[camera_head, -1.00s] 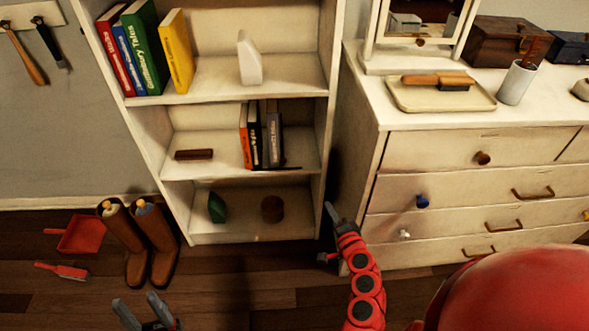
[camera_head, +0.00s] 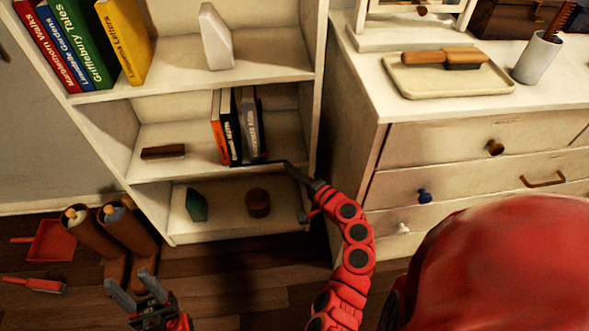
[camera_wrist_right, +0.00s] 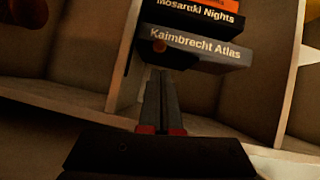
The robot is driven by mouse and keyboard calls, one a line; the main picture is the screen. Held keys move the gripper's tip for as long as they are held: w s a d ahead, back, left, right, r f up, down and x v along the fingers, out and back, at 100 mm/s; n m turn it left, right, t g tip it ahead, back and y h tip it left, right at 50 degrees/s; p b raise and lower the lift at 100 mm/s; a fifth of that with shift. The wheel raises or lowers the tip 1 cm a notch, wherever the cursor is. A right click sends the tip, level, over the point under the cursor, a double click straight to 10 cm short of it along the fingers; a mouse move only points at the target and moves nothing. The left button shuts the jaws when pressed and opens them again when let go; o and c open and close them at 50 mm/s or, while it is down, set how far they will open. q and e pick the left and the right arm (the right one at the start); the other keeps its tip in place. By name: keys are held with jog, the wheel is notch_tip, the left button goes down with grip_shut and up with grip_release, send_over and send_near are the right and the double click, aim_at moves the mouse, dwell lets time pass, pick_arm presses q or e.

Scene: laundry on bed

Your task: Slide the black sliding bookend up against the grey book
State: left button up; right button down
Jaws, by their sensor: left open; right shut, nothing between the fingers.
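The grey book (camera_head: 249,125) stands upright on the middle shelf, at the right end of a short row. Its spine also shows in the right wrist view (camera_wrist_right: 200,48). The black bookend (camera_head: 262,162) shows as a dark flat strip at the foot of the grey book; its upright part is mostly hidden, and I cannot tell whether it touches the book. My right gripper (camera_head: 288,167) is shut and empty, its tips at the shelf's front edge by the bookend; in the right wrist view (camera_wrist_right: 160,78) they point at a dark part beside the grey book. My left gripper (camera_head: 134,288) is open, low near the boots.
A black book (camera_head: 232,128) and an orange book (camera_head: 217,128) stand left of the grey book. A brown block (camera_head: 163,152) lies further left on that shelf. The bookcase's right side panel (camera_head: 309,110) and the dresser (camera_head: 440,150) flank my right arm.

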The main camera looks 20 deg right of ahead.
aim_at(268, 155)
jog(key=x, duration=0.6)
jog(key=shift+w+a+f, duration=0.1)
jog(key=shift+w+f, duration=0.05)
jog(key=shift+w, duration=0.05)
jog(key=shift+b, duration=0.3)
jog(key=shift+w+a, duration=0.2)
jog(key=shift+a, duration=0.4)
